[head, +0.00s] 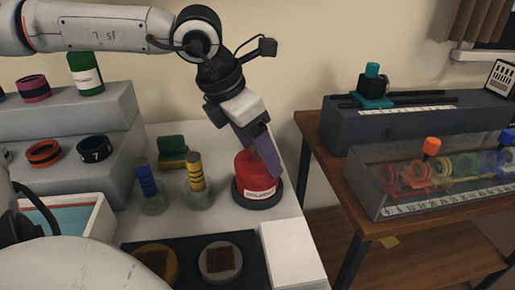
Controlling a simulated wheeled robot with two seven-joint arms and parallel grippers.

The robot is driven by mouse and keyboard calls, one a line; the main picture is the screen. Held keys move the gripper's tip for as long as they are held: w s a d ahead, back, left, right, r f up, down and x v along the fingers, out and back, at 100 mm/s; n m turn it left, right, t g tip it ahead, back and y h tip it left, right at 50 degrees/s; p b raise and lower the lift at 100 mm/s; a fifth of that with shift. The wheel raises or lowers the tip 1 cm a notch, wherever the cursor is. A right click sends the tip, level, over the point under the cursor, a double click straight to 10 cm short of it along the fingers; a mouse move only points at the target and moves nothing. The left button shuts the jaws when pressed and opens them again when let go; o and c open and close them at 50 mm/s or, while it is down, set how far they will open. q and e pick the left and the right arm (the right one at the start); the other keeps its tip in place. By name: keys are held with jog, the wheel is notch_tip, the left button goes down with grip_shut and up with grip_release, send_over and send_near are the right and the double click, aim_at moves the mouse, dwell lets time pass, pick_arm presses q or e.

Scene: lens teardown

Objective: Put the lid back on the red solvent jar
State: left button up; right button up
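The red solvent jar (250,182) stands upright on a black round base (258,201) near the right edge of the white table, with a white label on its front. My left gripper (268,160) reaches down from above, its purple-grey fingers overlapping the jar's top right side. Whether the fingers touch the jar, and whether they are open or shut, I cannot tell. I cannot make out a separate lid; the jar's top is partly hidden behind the fingers. My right gripper is not in view.
Two small glass jars with blue (147,181) and yellow (195,173) striped tops stand left of the red jar. A black tray (190,243) and a white block (293,252) lie in front. Grey steps (80,150) are at left. A wooden table (345,180) stands right, across a gap.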

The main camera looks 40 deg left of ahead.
pick_arm(q)
jog(key=shift+f+b, duration=0.2)
jog(key=shift+b, duration=0.6)
dwell(0.9)
dwell(0.4)
jog(key=o, duration=1.3)
jog(key=shift+r, duration=0.2)
jog(key=shift+r+p, duration=0.85)
jog(key=shift+r, duration=0.4)
jog(key=shift+r+p, duration=1.3)
jog(key=shift+r, duration=0.85)
jog(key=shift+c, duration=0.3)
